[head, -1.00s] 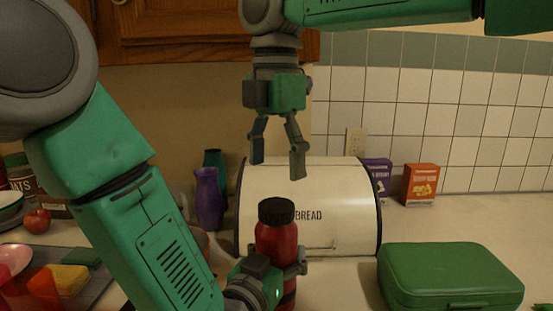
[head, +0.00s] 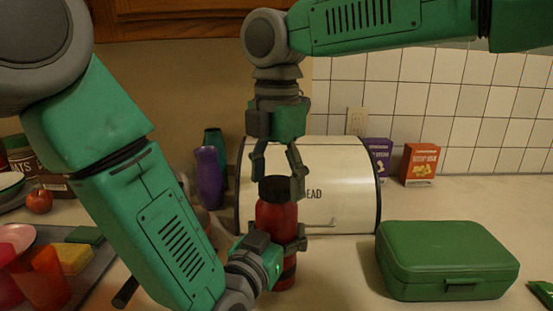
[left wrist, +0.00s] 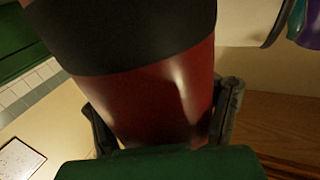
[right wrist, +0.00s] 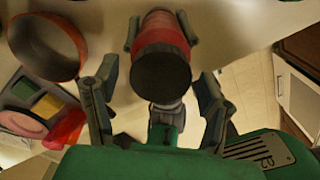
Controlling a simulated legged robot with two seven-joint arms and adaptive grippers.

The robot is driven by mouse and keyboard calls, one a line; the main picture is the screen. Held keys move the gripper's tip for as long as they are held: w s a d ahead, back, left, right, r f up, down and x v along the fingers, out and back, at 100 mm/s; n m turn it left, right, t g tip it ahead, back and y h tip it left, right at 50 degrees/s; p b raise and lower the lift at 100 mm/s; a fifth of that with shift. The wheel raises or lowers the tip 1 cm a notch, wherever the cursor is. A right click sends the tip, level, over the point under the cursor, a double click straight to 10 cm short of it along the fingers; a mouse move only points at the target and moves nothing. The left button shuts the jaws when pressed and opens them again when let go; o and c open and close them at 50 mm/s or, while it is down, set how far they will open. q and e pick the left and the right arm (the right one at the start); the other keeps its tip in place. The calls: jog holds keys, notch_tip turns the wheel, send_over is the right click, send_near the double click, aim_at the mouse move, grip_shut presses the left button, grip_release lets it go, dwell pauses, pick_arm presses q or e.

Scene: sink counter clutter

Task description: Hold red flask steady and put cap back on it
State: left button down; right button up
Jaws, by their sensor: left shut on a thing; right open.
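The red flask (head: 276,217) stands upright in front of the bread box, with a black cap (head: 275,191) on its top. My left gripper (head: 280,243) is shut around the flask's lower body; its fingers also show on both sides of the red body in the left wrist view (left wrist: 165,112). My right gripper (head: 278,182) is open, pointing down, its fingertips on either side of the cap. In the right wrist view the cap (right wrist: 160,77) sits between the spread fingers, with visible gaps. Whether the cap is seated fully cannot be told.
The cream bread box (head: 345,165) stands close behind. A green lunch box (head: 445,255) lies to the right and a purple vase (head: 209,178) behind left. A tray (head: 105,262) with plastic dishes is at left.

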jog(key=shift+f, duration=0.3)
jog(key=c, duration=1.2)
jog(key=m, duration=1)
jog(key=shift+m, duration=0.4)
jog(key=m, duration=0.5)
jog(key=shift+m, duration=0.3)
jog(key=m, duration=0.6)
jog(key=shift+w+a, duration=0.1)
